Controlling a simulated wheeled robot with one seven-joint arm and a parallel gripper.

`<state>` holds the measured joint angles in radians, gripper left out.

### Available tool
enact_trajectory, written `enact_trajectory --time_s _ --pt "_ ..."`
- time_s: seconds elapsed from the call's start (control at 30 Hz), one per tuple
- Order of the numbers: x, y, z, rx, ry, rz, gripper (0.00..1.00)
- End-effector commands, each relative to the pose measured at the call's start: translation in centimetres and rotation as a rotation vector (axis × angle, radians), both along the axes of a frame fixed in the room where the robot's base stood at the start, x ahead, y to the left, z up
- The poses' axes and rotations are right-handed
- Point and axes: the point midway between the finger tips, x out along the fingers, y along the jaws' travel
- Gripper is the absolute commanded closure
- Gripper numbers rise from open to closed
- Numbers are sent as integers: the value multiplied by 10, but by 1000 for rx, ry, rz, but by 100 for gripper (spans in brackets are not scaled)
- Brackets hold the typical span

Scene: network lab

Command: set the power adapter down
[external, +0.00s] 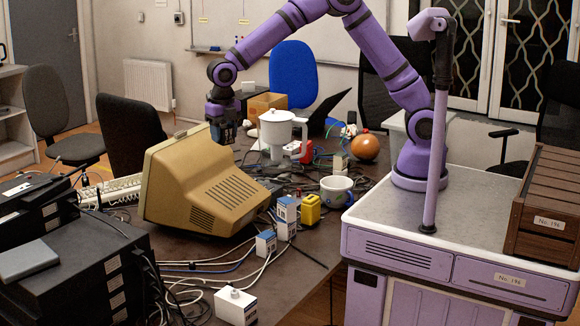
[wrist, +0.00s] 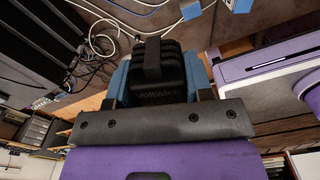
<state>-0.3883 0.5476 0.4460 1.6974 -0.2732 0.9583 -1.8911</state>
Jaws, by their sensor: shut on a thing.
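The power adapter (wrist: 157,75) is a dark, ribbed block with lettering on its face, seen in the wrist view. My gripper (wrist: 158,68) is shut on it, with a blue finger on each side. In the external view my gripper (external: 223,132) points down over the table, beside the top of the beige monitor and left of the white pot. The adapter is hard to make out there against the dark fingers. I cannot tell how far its underside is from the table.
The table (external: 300,277) is crowded. A beige monitor (external: 205,188), white pot (external: 276,130), orange ball (external: 364,147), patterned cup (external: 336,190), yellow item (external: 311,210), small boxes (external: 287,215) and many cables lie about. Bare tabletop shows at the front.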

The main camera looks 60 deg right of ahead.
Motion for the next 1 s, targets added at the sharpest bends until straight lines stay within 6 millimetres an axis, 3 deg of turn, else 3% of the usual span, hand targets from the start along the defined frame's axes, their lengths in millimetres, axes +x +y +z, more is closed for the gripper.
enact_trajectory --time_s 0.03,0.2,0.5,0.8,1.0 --pt "20 -18 0 1 0 -38 81" --pt "75 -75 0 3 1 -147 81" --pt "153 -192 1 4 0 -334 81" --pt "203 -323 2 6 0 -515 81" --pt "220 -415 1 5 0 -633 81"
